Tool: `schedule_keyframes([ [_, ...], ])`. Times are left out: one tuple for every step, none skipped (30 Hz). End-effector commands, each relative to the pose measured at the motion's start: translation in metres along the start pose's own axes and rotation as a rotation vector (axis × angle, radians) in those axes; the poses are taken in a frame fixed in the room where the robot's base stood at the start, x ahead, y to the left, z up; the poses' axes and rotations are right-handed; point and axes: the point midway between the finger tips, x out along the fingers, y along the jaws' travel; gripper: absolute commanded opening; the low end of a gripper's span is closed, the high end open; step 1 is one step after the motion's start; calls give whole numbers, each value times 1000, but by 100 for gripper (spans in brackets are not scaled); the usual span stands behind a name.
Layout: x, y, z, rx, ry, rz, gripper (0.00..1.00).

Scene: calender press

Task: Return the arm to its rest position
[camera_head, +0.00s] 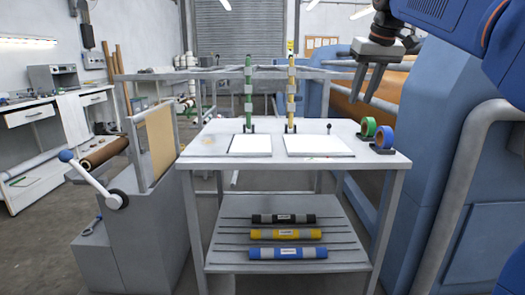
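My gripper (371,87) hangs at the upper right, at the end of my blue and grey arm. Its two grey fingers point down and stand apart, with nothing between them. It is above and behind the right end of the grey table (225,160), in front of the blue machine. It touches nothing that I can see.
On the table stand a green-banded post (248,90), a yellow-banded post (291,90), two white sheets and tape rolls (384,137). Black, yellow and blue rolls (287,252) lie on the lower shelf. The blue machine (425,130) fills the right. A lever (95,182) sticks out left.

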Motion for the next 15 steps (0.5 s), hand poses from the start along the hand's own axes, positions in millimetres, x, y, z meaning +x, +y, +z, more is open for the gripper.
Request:
schedule_keyframes([
  [1,-1,4,2,0,1,28],
  [1,-1,7,4,0,1,28],
  [2,-2,10,6,1,2,28],
  [2,-2,13,7,2,3,28],
  [3,-2,17,9,1,3,28],
  [4,-3,21,11,1,4,28],
  [5,-4,25,13,0,5,28],
  [5,-4,28,15,1,6,28],
  [7,-5,34,17,2,7,28],
  [8,-6,38,20,2,8,28],
  [9,-6,43,22,1,9,28],
  [10,-7,50,25,2,10,28],
  [12,-8,55,27,2,11,28],
  [14,-9,61,30,3,13,28],
  [16,-10,70,35,2,14,28],
])
